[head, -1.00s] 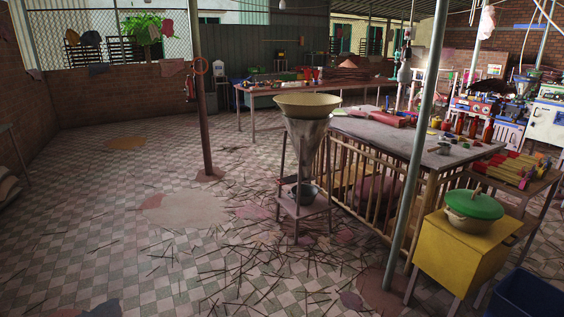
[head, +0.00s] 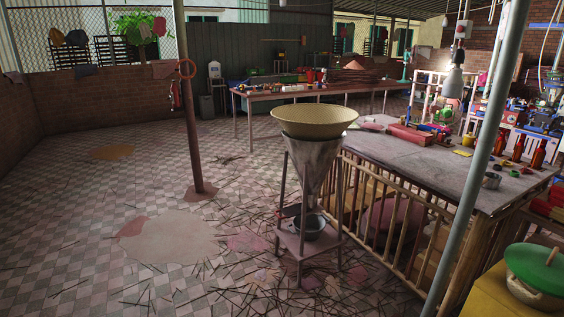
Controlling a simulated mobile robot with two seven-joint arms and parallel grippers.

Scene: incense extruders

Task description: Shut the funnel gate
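The funnel (head: 314,163) is a grey metal cone on a legged stand in the middle of the head view. A wide tan basket-like bowl (head: 315,120) sits on its top. A metal pot (head: 309,227) stands on the stand's lower shelf (head: 290,243), under the funnel's spout. The gate at the spout is too small to make out, so I cannot tell whether it is open or shut. Neither of my grippers is in view.
A long table (head: 420,160) with slatted sides stands right of the funnel. A grey pole (head: 470,185) and a green-lidded pot (head: 535,270) are at the right. A post (head: 190,110) stands left. Sticks litter the floor; the left floor is fairly open.

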